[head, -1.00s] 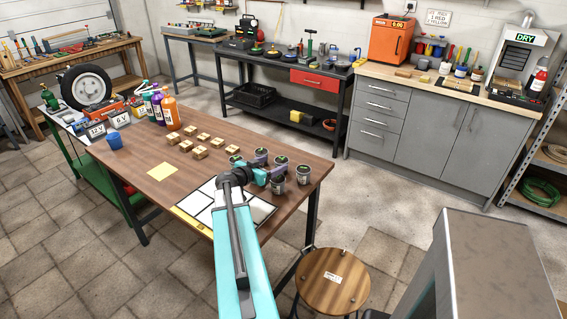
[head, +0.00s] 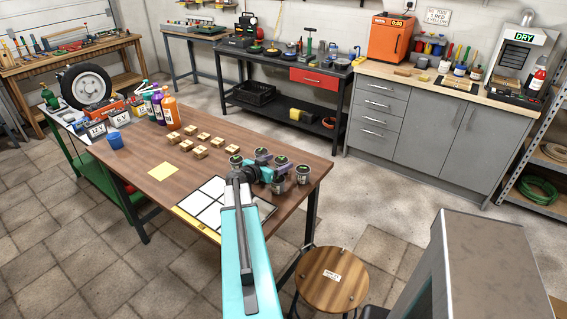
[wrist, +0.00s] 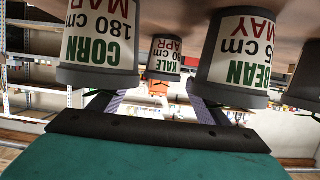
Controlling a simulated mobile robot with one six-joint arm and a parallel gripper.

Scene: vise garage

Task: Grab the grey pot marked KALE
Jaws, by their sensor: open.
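The fingertips are partly hidden by the nearer pots. In the head view my gripper (head: 262,172) is among the pots at the table's right end; labels there are too small to read.
The brown table (head: 222,150) also holds several small boxes (head: 204,137), a yellow note (head: 164,172) and a white gridded mat (head: 198,200). A grey pot (head: 303,174) stands close to the right of my gripper. A round stool (head: 332,278) is by the front edge.

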